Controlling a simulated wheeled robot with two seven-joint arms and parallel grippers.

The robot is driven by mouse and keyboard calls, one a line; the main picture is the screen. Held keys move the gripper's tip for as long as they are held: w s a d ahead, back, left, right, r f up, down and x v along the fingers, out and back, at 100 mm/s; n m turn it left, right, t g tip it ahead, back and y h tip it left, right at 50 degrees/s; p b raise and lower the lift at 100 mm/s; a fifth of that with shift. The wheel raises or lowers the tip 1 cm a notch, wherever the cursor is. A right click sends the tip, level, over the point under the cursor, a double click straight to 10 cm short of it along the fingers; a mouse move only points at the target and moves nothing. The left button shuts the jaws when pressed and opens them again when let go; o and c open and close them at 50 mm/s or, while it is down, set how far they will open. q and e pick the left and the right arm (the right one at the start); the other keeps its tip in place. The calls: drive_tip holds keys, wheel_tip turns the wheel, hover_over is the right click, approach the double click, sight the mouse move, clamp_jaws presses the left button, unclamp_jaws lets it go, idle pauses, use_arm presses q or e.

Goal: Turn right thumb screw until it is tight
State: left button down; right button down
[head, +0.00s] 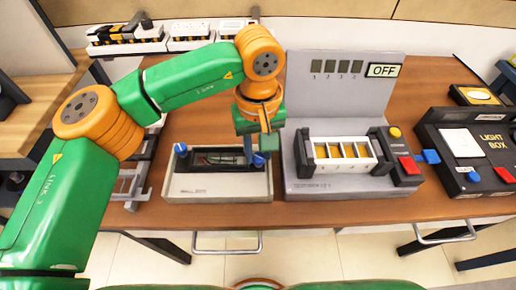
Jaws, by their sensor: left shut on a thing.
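A pale grey fixture (215,188) sits on the wooden table left of centre, with a dark clamp bar (215,168) across its top. A blue left thumb screw (181,149) stands at the bar's left end. The blue right thumb screw (258,160) is at the right end, partly hidden under my left gripper (256,151). My left gripper comes down from above and is shut on the right thumb screw. The screw's thread and seating are hidden. My right gripper is not in view.
Right of the fixture stands a grey tester (298,170) with an upright panel and an OFF sign (383,70). A black light box (470,150) is farther right. Several trays (125,38) line the back. Metal racks (135,180) stand left of the fixture.

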sight(258, 156)
use_arm(q)
drive_tip(key=m, duration=0.5)
drive_tip(key=shift+m, duration=0.4)
idle(0.4)
drive_tip(key=c, duration=0.6)
unclamp_jaws()
drive_tip(key=shift+s, duration=0.1)
wheel_tip(258, 156, up, 7)
drive_tip(key=shift+r, duration=0.1)
